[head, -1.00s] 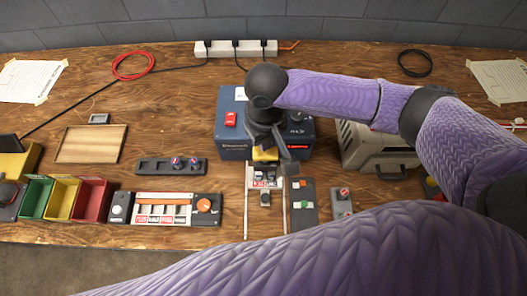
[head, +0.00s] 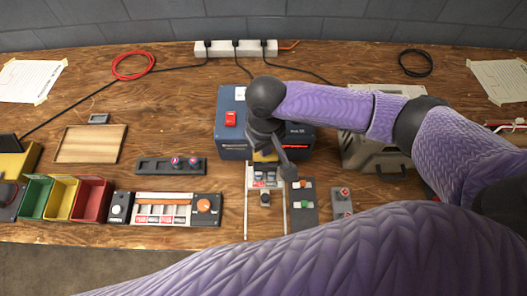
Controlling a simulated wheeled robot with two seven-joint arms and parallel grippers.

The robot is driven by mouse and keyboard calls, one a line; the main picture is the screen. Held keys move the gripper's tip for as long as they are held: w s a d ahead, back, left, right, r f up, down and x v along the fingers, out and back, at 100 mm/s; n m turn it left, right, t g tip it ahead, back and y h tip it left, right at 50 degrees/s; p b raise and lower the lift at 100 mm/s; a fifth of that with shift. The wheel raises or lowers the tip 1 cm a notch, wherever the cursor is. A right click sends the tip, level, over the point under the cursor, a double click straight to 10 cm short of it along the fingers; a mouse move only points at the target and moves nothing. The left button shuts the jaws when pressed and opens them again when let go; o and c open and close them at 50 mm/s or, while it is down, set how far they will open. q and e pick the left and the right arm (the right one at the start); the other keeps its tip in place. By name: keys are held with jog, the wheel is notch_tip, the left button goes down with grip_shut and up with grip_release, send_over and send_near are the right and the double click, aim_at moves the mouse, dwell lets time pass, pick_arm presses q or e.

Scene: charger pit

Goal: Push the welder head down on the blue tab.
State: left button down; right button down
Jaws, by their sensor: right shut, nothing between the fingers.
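The blue welder box (head: 232,145) with a red switch (head: 231,119) stands at the back middle of the bench. A yellow part (head: 266,157), apparently of the welder head, shows low at its front and is mostly hidden by my right gripper. My right gripper (head: 289,172) is shut and empty, fingers pointing down just in front of the box. I cannot tell whether it touches the head. Below it, a small carriage with cells (head: 264,181) sits on two pale rails. I cannot make out the blue tab. My left gripper is out of view.
A control panel with green and orange buttons (head: 303,204) lies right of the rails. A beige machine (head: 372,152) stands right of the welder. A strip with knobs (head: 170,166), a cell tray (head: 163,209) and colored bins (head: 91,198) lie left. My purple arm fills the lower right.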

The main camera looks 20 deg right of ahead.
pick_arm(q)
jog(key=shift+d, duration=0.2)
pick_arm(e)
jog(key=shift+f, duration=0.25)
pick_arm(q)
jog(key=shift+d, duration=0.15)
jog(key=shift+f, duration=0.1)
pick_arm(e)
jog(key=shift+f, duration=0.35)
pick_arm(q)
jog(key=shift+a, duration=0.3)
pick_arm(e)
jog(key=shift+s, duration=0.1)
